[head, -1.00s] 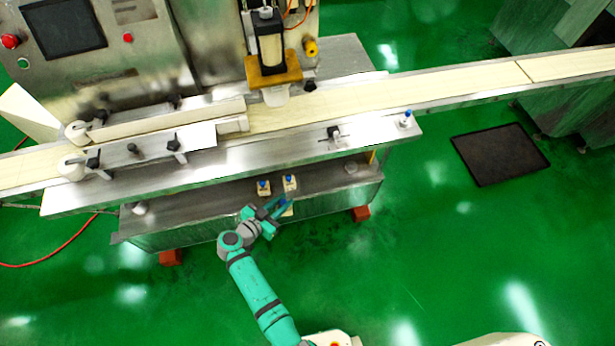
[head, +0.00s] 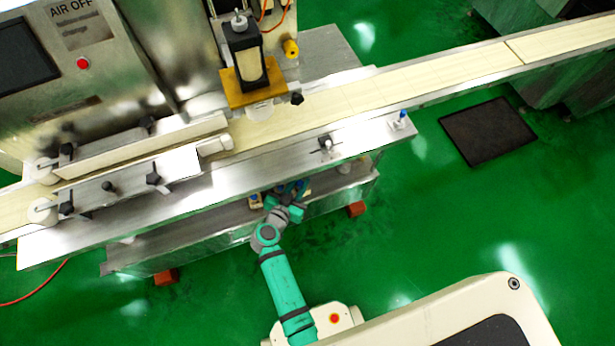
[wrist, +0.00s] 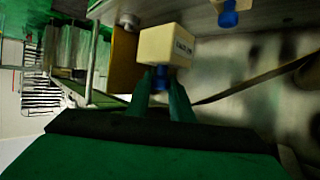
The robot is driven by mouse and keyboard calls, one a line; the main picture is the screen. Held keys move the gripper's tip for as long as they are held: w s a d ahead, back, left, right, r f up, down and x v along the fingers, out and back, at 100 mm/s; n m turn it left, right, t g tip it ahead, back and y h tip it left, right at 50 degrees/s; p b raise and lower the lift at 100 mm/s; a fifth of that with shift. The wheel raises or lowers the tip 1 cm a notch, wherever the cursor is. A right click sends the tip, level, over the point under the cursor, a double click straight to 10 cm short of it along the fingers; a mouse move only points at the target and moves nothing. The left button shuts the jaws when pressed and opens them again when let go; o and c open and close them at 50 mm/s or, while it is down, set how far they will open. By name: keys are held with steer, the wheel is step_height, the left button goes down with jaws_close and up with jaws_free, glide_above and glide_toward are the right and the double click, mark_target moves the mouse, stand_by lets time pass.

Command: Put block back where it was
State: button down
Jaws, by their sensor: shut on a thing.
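In the wrist view, a cream block (wrist: 163,45) with dark print on one face is held by its blue knob between the two teal fingers of my gripper (wrist: 160,82). The fingers are shut on the knob. A second block with a blue knob (wrist: 228,15) is partly cut off at the top edge, apart from the held one. In the head view, my gripper (head: 292,192) is at the lower shelf, just under the front edge of the steel table, and mostly hides the held block. A cream block (head: 255,201) shows left of the gripper on the shelf.
The steel table (head: 230,174) overhangs the lower shelf (head: 200,232) closely above my gripper. A conveyor belt (head: 420,83) runs across the machine. A blue-topped post (head: 400,119) stands at the table's right end. A black mat (head: 488,131) lies on the open green floor.

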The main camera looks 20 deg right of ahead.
steer(key=shift+w+d+f, duration=0.85)
steer(key=shift+w+f, duration=0.05)
steer(key=shift+f, duration=0.8)
steer(key=shift+w+d+f, duration=0.9)
steer(key=shift+w+f, duration=0.05)
steer(key=shift+f, duration=0.7)
steer(key=shift+w+d+f, duration=0.85)
steer(key=shift+w+f, duration=0.05)
steer(key=shift+f, duration=0.8)
steer(key=shift+f, duration=0.1)
steer(key=c, duration=1.6)
jaws_free()
steer(key=shift+o, duration=0.2)
